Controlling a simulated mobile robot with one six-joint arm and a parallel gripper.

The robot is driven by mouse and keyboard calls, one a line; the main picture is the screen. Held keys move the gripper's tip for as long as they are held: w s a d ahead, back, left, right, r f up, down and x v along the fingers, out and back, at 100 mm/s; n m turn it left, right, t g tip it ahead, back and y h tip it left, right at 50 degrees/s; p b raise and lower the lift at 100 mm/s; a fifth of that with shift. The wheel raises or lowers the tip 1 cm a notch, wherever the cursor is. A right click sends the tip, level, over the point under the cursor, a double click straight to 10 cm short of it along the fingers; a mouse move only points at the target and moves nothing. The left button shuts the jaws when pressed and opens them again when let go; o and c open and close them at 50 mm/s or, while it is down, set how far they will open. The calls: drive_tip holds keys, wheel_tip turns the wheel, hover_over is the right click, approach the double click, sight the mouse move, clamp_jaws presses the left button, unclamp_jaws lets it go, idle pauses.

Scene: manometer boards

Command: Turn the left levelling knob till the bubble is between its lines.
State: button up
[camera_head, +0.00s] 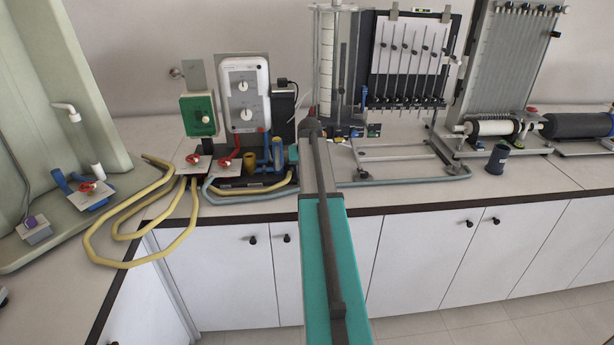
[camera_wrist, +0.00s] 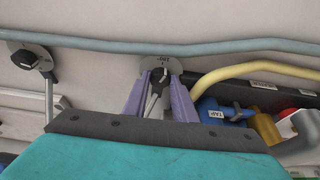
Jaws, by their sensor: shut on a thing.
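In the wrist view my gripper (camera_wrist: 159,82) has its two purple fingers on either side of a black knob (camera_wrist: 159,74) and is shut on it. A pale round dial plate (camera_wrist: 162,63) with a printed degree mark lies around this knob. A second black knob on a similar plate (camera_wrist: 24,57) shows at the left of the wrist view, apart from the fingers. In the head view my teal arm reaches to the left end of the manometer stand's base frame (camera_head: 400,155) and hides the held knob. I cannot make out the bubble or its lines in either view.
A grey hose (camera_wrist: 110,46) crosses the wrist view close to the knobs. Blue tap fittings (camera_wrist: 222,112) and a yellow hose (camera_wrist: 255,70) lie right of the fingers there. In the head view, the manometer board (camera_head: 410,55) stands behind the frame, with a dark cup (camera_head: 497,158) to its right.

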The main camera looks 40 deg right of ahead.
idle(0.3)
drive_tip(key=o, duration=1)
drive_tip(key=shift+o, duration=0.2)
drive_tip(key=shift+w+a, duration=0.1)
drive_tip(key=shift+r, duration=0.2)
drive_tip(key=shift+a+r, duration=0.1)
drive_tip(key=shift+r, duration=0.1)
drive_tip(key=p+v, duration=0.4)
drive_tip(key=v, duration=0.3)
drive_tip(key=shift+s, duration=0.3)
